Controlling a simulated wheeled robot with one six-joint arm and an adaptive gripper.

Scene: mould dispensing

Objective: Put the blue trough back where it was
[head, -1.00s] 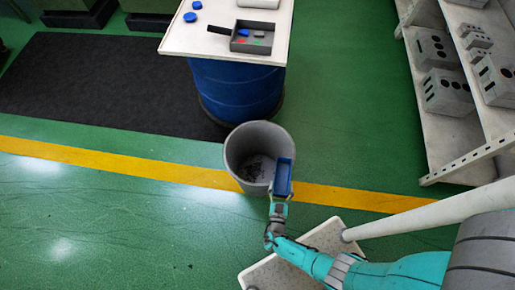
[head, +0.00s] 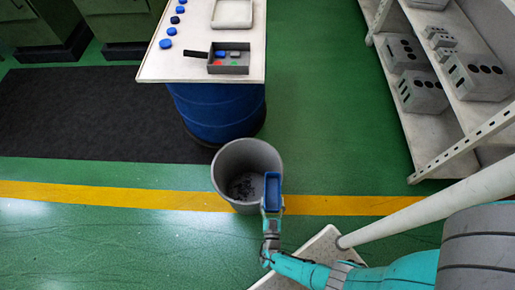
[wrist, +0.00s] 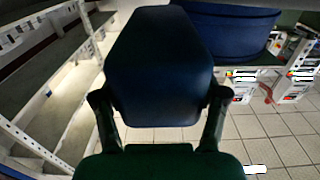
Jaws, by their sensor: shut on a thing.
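The blue trough (head: 272,188) is in my gripper (head: 271,213), at the right rim of a grey bin (head: 226,160) in the head view. The inside of the trough shows from above and looks empty. In the wrist view the trough (wrist: 160,70) fills the middle, with the two fingers of my gripper (wrist: 160,115) closed on its sides. Dark bits (head: 243,187) lie at the bottom of the bin. The place where the trough stood before cannot be told from these frames.
A white-topped table (head: 185,68) on a blue drum (head: 215,110) stands beyond the bin. It holds a grey box (head: 229,68) with small coloured pieces, a white tray (head: 231,13) and several blue discs (head: 166,43). A shelf (head: 430,125) with grey blocks is at the right.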

